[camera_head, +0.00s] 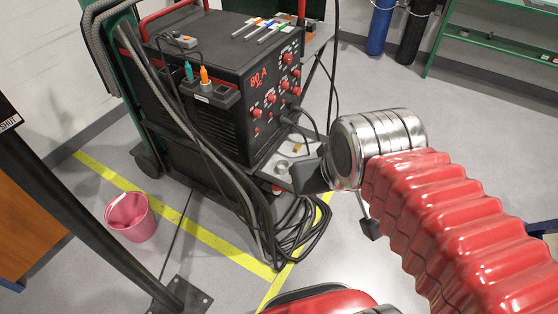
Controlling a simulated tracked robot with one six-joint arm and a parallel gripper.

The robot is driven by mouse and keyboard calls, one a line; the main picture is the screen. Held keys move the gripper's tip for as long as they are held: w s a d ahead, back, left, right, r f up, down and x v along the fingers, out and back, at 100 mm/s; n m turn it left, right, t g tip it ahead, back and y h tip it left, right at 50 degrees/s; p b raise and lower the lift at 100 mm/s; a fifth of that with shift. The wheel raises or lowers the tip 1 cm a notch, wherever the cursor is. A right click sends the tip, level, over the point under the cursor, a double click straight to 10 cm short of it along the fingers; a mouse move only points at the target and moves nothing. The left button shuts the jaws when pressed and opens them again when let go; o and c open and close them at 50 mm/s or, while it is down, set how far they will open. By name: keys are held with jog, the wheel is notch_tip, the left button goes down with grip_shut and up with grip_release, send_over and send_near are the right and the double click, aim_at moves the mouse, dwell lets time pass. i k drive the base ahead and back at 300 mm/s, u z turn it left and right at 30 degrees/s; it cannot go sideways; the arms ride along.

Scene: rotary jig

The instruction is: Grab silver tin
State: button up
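My gripper (311,177) is at the end of my red-sleeved arm, below the shiny silver wrist, right of centre. A dark grey part of it points left and down, in front of the welding cart. A small dark piece (370,229) hangs below the wrist; I cannot tell if it is a finger. The gap between the fingers is not clear, and I see nothing held. Small silvery shapes (284,166) lie on the cart's low front ledge, partly behind my gripper. I cannot tell whether one is the silver tin.
A black and red welding machine (211,119) stands on a wheeled cart with cables (290,240) hanging to the floor. A pink bucket (131,217) stands at left, near a dark post (85,215). Gas cylinders (381,25) and a green bench (500,40) are behind. Grey floor is clear between.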

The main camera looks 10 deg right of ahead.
aim_at(282, 166)
jog(key=i, duration=0.9)
jog(key=u, duration=1.85)
